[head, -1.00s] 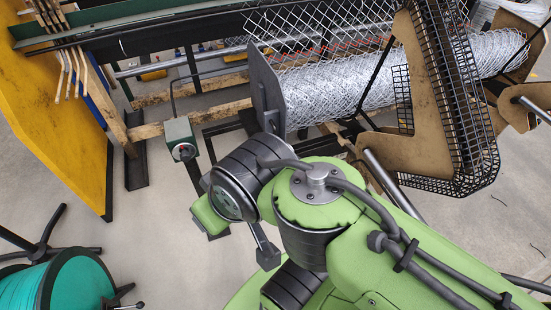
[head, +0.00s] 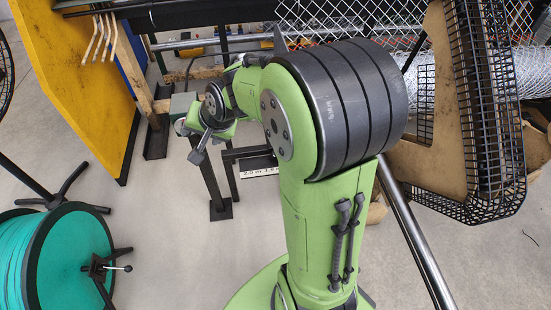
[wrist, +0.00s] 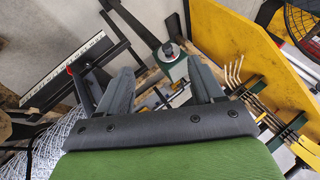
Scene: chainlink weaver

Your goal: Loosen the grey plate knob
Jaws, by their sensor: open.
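A small grey-green box (wrist: 176,70) with a dark round knob (wrist: 168,49) shows in the wrist view, beyond and between my fingertips. This looks like the grey plate knob. My gripper (wrist: 160,66) is open, with one finger on each side of the box in that picture and nothing between them. I cannot tell the exact gap to the knob, but they look apart. In the head view the box (head: 182,102) is partly covered by my gripper (head: 188,140), and the knob is hidden there.
A yellow panel (head: 85,80) with pale hooked rods (head: 100,38) stands left of the box. A teal reel (head: 70,260) is at lower left. Chain-link mesh (head: 425,85) and a black wire guard (head: 495,120) are on the right. Open floor lies in front.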

